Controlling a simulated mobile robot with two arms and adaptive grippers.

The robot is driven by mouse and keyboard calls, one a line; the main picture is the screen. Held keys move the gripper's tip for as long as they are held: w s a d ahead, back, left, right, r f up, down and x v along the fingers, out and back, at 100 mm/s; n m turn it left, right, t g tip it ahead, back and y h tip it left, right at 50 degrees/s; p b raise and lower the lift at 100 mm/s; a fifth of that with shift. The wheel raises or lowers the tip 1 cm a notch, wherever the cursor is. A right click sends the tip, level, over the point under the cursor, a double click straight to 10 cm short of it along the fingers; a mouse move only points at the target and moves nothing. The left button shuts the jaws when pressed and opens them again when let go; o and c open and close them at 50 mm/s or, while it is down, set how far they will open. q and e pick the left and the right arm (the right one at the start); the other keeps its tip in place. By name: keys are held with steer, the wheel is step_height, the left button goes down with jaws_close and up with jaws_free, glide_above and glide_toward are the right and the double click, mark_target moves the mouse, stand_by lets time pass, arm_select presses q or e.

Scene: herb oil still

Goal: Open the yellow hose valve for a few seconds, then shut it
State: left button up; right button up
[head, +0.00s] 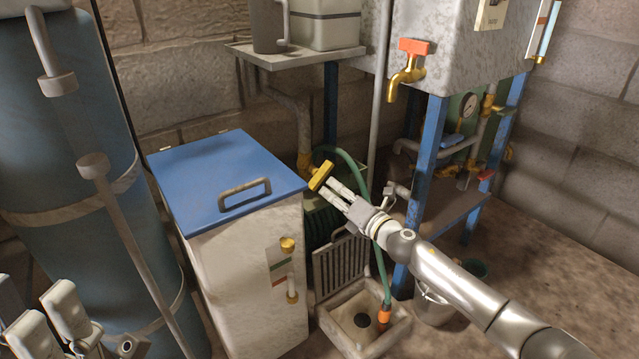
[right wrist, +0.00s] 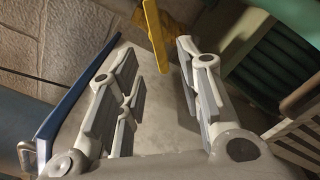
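The yellow hose valve handle (head: 321,175) is a flat bar on a brass fitting behind the blue-lidded box, by the green hose (head: 380,265). My right gripper (head: 335,186) is just in front of the handle. In the right wrist view, the handle (right wrist: 156,35) stands at the top, beyond the fingertips and nearer the right finger. The two fingers (right wrist: 155,75) are apart with nothing between them; I cannot tell whether one touches the handle. My left gripper (head: 50,322) is at the lower left, its fingers apart and empty.
The blue-lidded box (head: 240,174) stands left of my right gripper. A blue stand leg (head: 427,180) is at its right. The hose's orange end (head: 384,316) is over a floor basin (head: 340,333). A brass tap with a red handle (head: 414,47) is above. A blue cylinder (head: 75,130) stands left.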

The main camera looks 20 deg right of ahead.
mark_target(321, 182)
steer(key=b+x, duration=0.1)
steer(key=x, duration=0.4)
steer(key=shift+w+f, duration=0.1)
steer(key=shift+b+x, duration=0.55)
steer(key=shift+x, duration=0.35)
steer(key=shift+c, duration=0.2)
jaws_close()
